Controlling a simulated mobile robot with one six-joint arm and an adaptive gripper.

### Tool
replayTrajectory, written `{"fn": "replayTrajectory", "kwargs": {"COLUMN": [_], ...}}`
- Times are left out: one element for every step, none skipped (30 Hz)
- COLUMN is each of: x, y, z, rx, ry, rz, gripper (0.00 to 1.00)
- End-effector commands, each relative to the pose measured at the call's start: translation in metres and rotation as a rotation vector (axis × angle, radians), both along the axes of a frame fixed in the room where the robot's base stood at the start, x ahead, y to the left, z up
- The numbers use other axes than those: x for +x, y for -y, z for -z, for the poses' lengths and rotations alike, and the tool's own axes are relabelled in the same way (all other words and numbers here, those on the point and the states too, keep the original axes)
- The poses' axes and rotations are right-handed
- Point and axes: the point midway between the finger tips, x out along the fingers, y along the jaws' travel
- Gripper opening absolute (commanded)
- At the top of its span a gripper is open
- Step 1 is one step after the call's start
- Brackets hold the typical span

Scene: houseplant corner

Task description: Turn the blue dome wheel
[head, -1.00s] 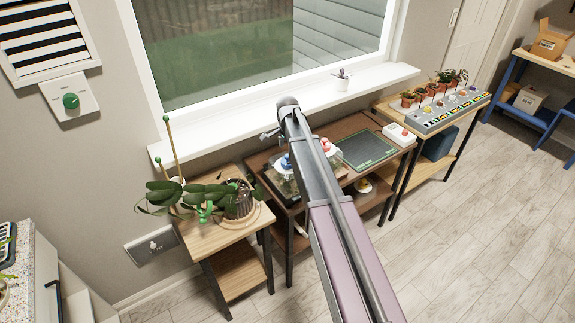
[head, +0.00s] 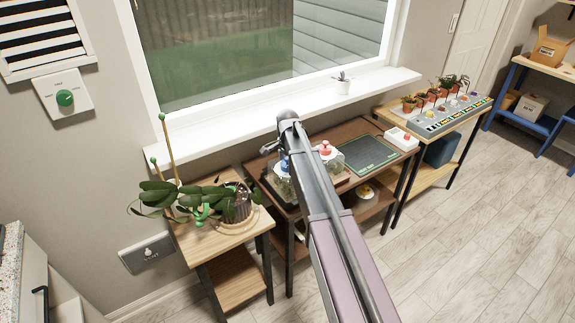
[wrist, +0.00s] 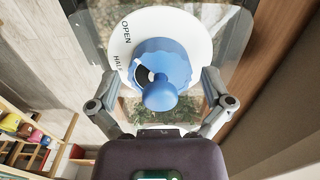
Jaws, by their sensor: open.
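The blue dome wheel (wrist: 162,70) has a scalloped rim and a round knob. It sits on a white dial (wrist: 125,45) marked OPEN and HALF, above a clear cover with greenery beneath. My gripper (wrist: 159,76) is open in the wrist view, its fingers on either side of the wheel. I cannot tell whether they touch it.
The brown table (head: 350,127) also holds a dark green-edged mat (head: 369,155) and a white box with a red button (head: 402,138). A potted orchid (head: 238,205) with tall stakes stands close on the left. The window sill (head: 235,127) runs behind. The floor at right is clear.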

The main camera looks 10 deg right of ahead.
Motion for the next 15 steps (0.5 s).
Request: {"fn": "replayTrajectory", "kwargs": {"x": [0.0,-0.0001,-0.0001,-0.0001,0.0,0.0,0.0,0.0,0.0,0.0,0.0,-0.0001,-0.0001,-0.0001,0.0], "y": [0.0,0.0,0.0,0.0,0.0,0.0,-0.0001,-0.0001,0.0,0.0,0.0,0.0,0.0,0.0,0.0], "z": [-0.0002,-0.0002,-0.0002,-0.0002,-0.0002,-0.0002,-0.0002,-0.0002,-0.0002,-0.0002,-0.0002,-0.0002,-0.0002,-0.0002,-0.0002], "rx": [0.0,0.0,0.0,0.0,0.0,0.0,0.0,0.0,0.0,0.0,0.0,0.0,0.0,0.0,0.0], "ry": [0.0,0.0,0.0,0.0,0.0,0.0,0.0,0.0,0.0,0.0,0.0,0.0,0.0,0.0,0.0], "rz": [0.0,0.0,0.0,0.0,0.0,0.0,0.0,0.0,0.0,0.0,0.0,0.0,0.0,0.0,0.0], "gripper": [1.0,1.0,1.0,1.0,1.0,0.88,0.79,0.7,0.58,0.49,0.41,0.29,0.27,0.27,0.27]}}
